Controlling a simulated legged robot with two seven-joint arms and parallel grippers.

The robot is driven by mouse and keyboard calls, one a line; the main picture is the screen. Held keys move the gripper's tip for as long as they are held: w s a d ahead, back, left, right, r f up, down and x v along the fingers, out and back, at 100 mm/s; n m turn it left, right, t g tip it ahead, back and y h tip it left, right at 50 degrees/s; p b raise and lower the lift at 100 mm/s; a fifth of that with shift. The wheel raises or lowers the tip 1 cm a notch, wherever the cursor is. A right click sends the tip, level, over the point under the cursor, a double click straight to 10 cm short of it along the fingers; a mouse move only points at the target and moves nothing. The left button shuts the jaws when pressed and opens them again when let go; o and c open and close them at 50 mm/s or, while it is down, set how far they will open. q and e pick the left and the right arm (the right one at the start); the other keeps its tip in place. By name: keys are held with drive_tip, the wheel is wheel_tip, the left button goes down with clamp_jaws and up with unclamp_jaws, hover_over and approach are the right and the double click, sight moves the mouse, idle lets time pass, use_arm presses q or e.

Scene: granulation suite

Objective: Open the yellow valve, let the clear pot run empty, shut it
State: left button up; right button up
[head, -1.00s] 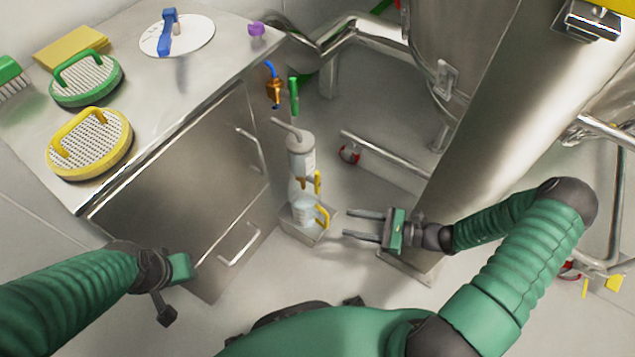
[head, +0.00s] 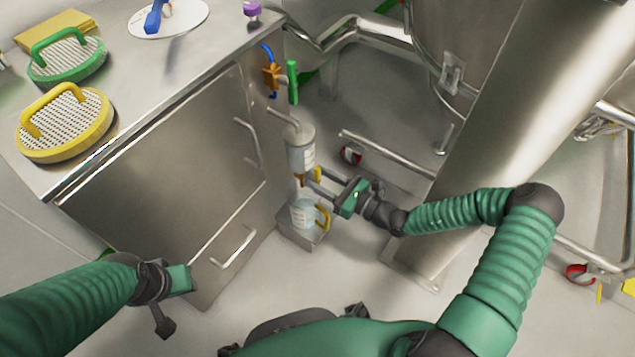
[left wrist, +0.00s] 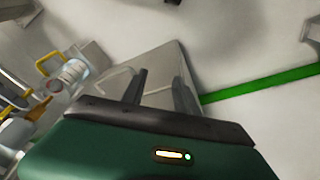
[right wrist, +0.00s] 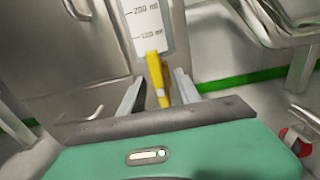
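The clear pot (head: 301,152) hangs upright at the cabinet's side; its graduated wall shows in the right wrist view (right wrist: 147,25). Its liquid level cannot be made out. The yellow valve (head: 317,175) sits just below it, its handle pointing down in the right wrist view (right wrist: 157,75). My right gripper (head: 309,184) is open, with its fingers on either side of the yellow handle (right wrist: 158,92); contact cannot be told. My left gripper (left wrist: 158,88) is open and empty, low in front of the cabinet.
A jug with a yellow handle (head: 304,214) stands below the valve on a small metal stand (head: 299,239). A green-handled valve (head: 292,82) and an orange fitting (head: 271,76) are above. A steel column (head: 480,130) stands to the right. Yellow and green sieves (head: 65,125) lie on the cabinet.

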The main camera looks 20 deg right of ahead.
drive_tip(key=shift+w+a, duration=0.25)
drive_tip(key=shift+c, duration=0.2)
clamp_jaws()
